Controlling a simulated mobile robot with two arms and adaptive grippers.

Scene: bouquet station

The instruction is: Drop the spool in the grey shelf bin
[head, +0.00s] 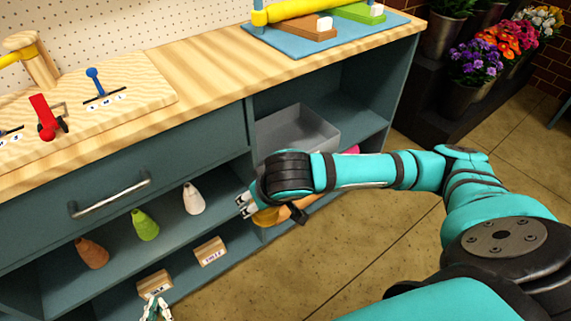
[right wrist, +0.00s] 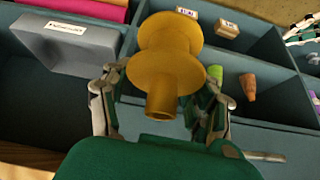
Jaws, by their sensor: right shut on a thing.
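The golden-orange spool (right wrist: 165,62) is between the fingers of my right gripper (right wrist: 160,108) in the right wrist view, and the gripper is shut on it. In the head view, my right gripper (head: 245,205) is low in front of the shelves, with part of the spool (head: 267,217) showing below the wrist. The grey shelf bin (head: 310,137) stands on the upper right shelf, up and right of the spool. It also shows in the right wrist view (right wrist: 75,52), with a white label. My left gripper (head: 157,308) is at the bottom edge, its two fingers apart and empty.
White (head: 194,199), green (head: 145,225) and brown (head: 92,252) cones stand on the left shelf. Labelled wooden blocks (head: 209,251) sit below. A drawer handle (head: 110,195) sticks out. An upright divider separates the left shelves from the bin's compartment.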

